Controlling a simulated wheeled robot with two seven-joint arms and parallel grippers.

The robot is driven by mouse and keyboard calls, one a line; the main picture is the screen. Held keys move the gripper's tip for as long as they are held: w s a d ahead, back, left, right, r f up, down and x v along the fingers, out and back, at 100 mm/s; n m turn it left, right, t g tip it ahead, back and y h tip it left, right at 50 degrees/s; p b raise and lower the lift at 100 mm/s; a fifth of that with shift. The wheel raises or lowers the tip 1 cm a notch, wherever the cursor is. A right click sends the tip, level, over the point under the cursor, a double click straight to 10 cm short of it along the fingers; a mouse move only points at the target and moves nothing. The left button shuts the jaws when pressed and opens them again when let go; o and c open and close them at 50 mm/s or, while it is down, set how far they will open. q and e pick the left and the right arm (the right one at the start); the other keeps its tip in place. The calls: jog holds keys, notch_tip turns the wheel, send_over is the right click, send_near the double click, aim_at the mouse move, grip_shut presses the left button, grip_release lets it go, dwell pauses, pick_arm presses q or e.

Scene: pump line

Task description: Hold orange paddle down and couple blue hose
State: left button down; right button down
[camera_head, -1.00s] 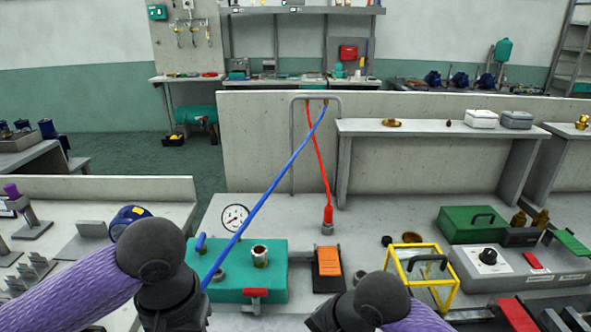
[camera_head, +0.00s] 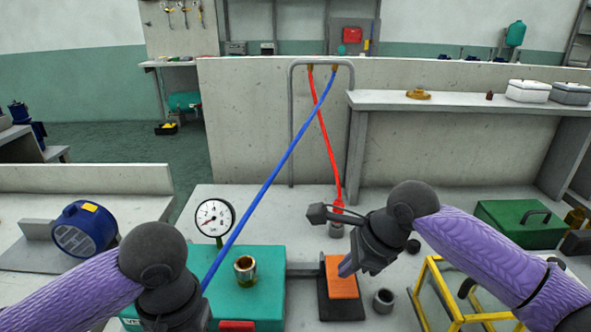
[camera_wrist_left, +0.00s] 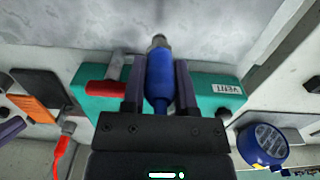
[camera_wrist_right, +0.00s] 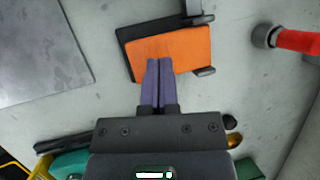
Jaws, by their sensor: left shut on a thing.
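The blue hose (camera_head: 270,185) runs from a pipe frame at the back down to my left gripper (camera_wrist_left: 158,78). That gripper is shut on the hose's blue end sleeve (camera_wrist_left: 159,85), whose grey metal tip points away from the palm. The teal box (camera_head: 265,285) with an upright brass fitting (camera_head: 245,268) lies by the left hand. The orange paddle (camera_head: 342,287) sits on a black base to its right. My right gripper (camera_wrist_right: 156,63) is shut and empty, its fingertips over the paddle's near edge. I cannot tell whether they press on it.
A red hose (camera_head: 323,135) ends in a socket behind the paddle. A pressure gauge (camera_head: 214,218) stands behind the teal box. A grey ring (camera_head: 384,300) and a yellow frame (camera_head: 430,290) stand right of the paddle. A red lever (camera_wrist_left: 103,87) is on the box's front.

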aim_at(344, 284)
jog(key=shift+f, duration=0.15)
jog(key=shift+f, duration=1.8)
jog(key=shift+s, duration=0.1)
pick_arm(q)
jog(key=shift+r, duration=0.1)
jog(key=shift+w+d+r+n+h, duration=0.1)
jog(key=shift+w+d+r+n, duration=1.05)
jog(key=shift+w+n, duration=1.25)
jog(key=shift+w+d+r+n+h, duration=0.1)
jog(key=shift+w+d+r+n, duration=0.55)
jog(key=shift+w+r+n, duration=1.35)
jog(key=shift+w+d+r+n+h, duration=0.1)
jog(key=shift+w+d+r+n, duration=0.8)
jog(key=shift+w+n, duration=1.95)
jog(key=shift+s+f+n, duration=0.2)
jog(key=shift+s+n, duration=0.05)
jog(key=shift+s, duration=0.05)
